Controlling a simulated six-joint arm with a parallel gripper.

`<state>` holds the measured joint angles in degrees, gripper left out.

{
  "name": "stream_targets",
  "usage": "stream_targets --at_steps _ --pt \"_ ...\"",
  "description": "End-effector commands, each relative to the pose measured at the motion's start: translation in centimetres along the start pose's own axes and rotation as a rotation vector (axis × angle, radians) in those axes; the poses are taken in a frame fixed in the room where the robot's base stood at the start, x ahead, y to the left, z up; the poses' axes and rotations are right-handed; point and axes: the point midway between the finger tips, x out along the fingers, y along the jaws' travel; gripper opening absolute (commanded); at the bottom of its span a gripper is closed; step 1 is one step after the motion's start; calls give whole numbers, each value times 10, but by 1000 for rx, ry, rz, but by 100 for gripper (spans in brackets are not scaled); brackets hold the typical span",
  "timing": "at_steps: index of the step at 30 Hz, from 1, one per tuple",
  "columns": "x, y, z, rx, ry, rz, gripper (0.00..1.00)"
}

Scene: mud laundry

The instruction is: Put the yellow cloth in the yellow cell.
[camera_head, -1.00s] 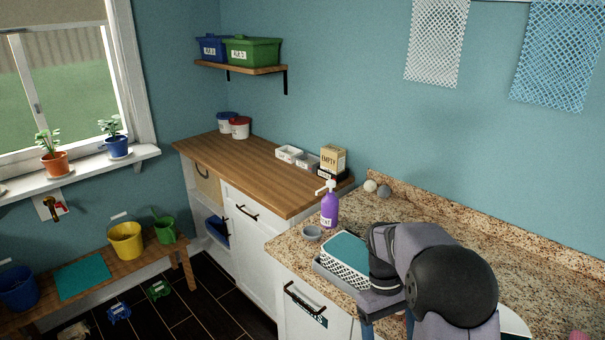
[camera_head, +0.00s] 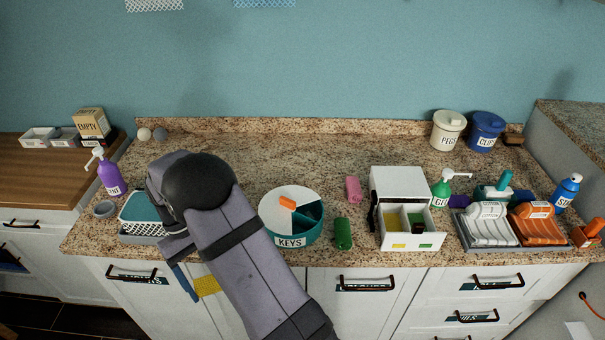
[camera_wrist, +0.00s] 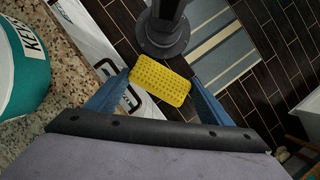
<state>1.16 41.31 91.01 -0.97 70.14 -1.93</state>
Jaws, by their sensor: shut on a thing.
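The yellow cloth (camera_head: 207,285) hangs in my gripper (camera_head: 194,284), in front of the counter's cabinet doors and below the counter edge. In the wrist view the cloth (camera_wrist: 160,86) lies between the two blue fingers of my gripper (camera_wrist: 159,82), which are shut on it. The head view partly hides the cloth and one finger behind my arm. A small white drawer unit (camera_head: 398,184) stands on the counter to the right. Its drawer is pulled out and shows a yellow cell (camera_head: 396,222) at left, with a yellow label, and a darker cell at right, with a green label.
A teal KEYS bowl (camera_head: 291,240) stands between my arm and the drawer unit. A green roll (camera_head: 343,233) and a pink roll (camera_head: 353,189) lie beside the unit.

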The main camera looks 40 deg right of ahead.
Motion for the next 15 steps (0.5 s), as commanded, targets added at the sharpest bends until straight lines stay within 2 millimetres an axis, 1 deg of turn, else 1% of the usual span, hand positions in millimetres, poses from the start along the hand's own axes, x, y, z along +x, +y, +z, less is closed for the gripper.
stream_targets --at_steps 1,5,11,14,15 --pt "-9 6 0 -8 0 3 53" --pt "-29 23 -7 -41 1 18 53" --pt "-70 55 -24 -129 2 55 53" --pt "-84 77 -39 -231 1 98 53" --pt "-86 91 -46 -296 0 126 53"
